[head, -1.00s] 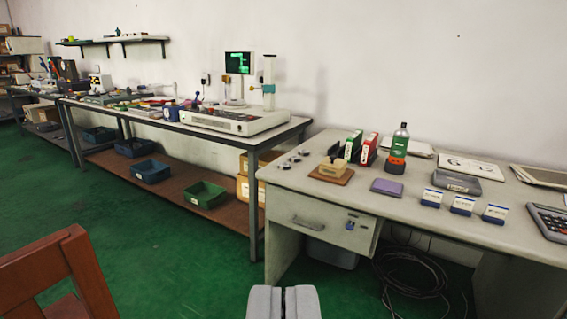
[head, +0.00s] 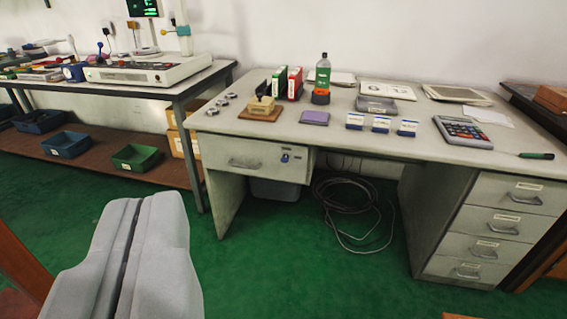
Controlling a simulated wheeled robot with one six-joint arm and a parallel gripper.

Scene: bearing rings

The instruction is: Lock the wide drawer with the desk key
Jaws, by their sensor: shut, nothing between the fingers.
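The wide drawer (head: 251,161) is under the left end of the grey desk, with a bar handle, and looks closed. A lock with a small blue thing (head: 285,157) at it sits on the right part of the drawer front. This may be the desk key with a blue tag, but it is too small to tell. My gripper (head: 134,205) is at the lower left, shut and empty, in front of the desk and well apart from the drawer.
The desk top (head: 230,122) holds boxes, a bottle (head: 322,75) and a calculator (head: 463,132). A narrow drawer stack (head: 490,228) stands at right. Coiled cable (head: 345,195) lies under the desk. A brown chair (head: 22,265) is at lower left. Green floor before the desk is clear.

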